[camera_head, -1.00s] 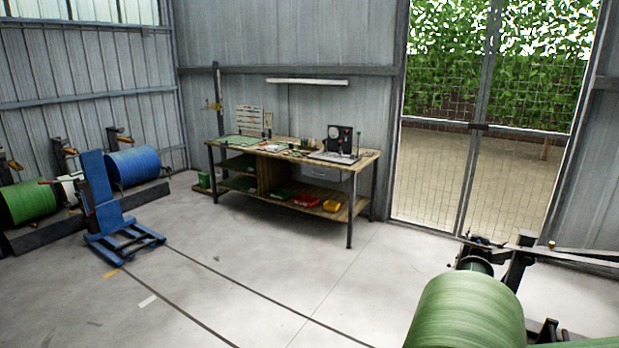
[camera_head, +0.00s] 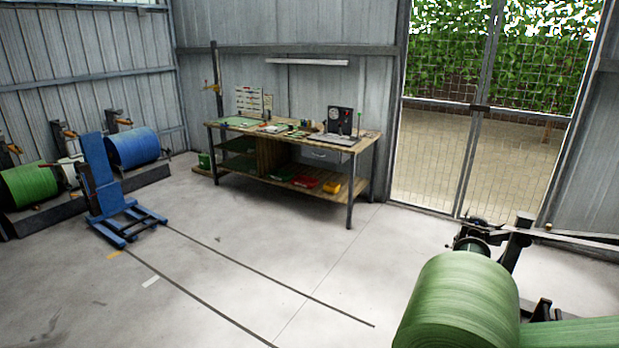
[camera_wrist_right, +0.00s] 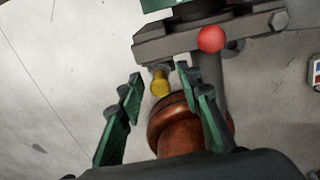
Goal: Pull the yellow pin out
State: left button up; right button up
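The yellow pin (camera_wrist_right: 160,83) shows in the right wrist view, at the upper middle. It is a short stub with a round head, below a grey metal plate (camera_wrist_right: 195,38). My right gripper (camera_wrist_right: 159,75) has two green fingers, spread apart, one to each side of the pin. I see a gap between the pin and the left finger; the right finger is closer to it. I cannot tell how far the pin is from the fingers in depth. My left gripper is in neither view.
A red ball knob (camera_wrist_right: 211,38) on a grey rod and a reddish-brown cylinder (camera_wrist_right: 170,127) are close to the right finger. In the head view, a green roll (camera_head: 458,300) is at lower right, a workbench (camera_head: 353,165) at the back, and a blue lifter (camera_head: 99,170) at left. The middle floor is clear.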

jog(key=shift+c, duration=0.3)
grip_shut()
jog(key=shift+r, duration=0.15)
dwell(0.3)
jog(key=shift+d+r+p, duration=0.1)
jog(key=shift+r+p, duration=2.45)
jog(key=shift+r, duration=0.3)
jog(key=shift+r, duration=0.1)
jog(key=shift+s+r+p, duration=0.1)
jog(key=shift+r+p, duration=0.35)
jog(key=shift+p, duration=0.2)
